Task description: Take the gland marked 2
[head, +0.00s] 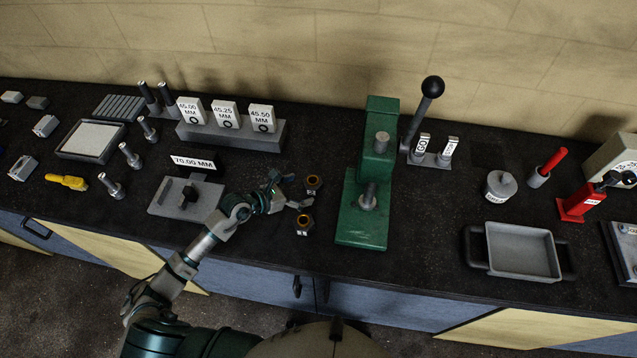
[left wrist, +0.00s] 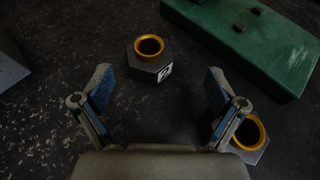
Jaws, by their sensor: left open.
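Two dark hexagonal glands with brass-coloured rings stand on the black bench top. The rear gland (head: 313,183) shows in the left wrist view (left wrist: 149,56) ahead of the fingers, with a white tag that looks like a 2 turned sideways. The front gland (head: 304,223) shows in the left wrist view (left wrist: 248,133) partly behind the right-hand finger; its mark is not readable. My left gripper (head: 289,191) is open and empty, just left of the rear gland. Its fingers (left wrist: 158,92) are spread wide, and the gland is beyond their tips. My right gripper is not in view.
A green press (head: 362,215) stands close to the right of the glands. A grey block (head: 232,135) with size cards is behind left, and a grey plate fixture (head: 188,198) is left of my gripper. A grey tray (head: 521,250) lies further right.

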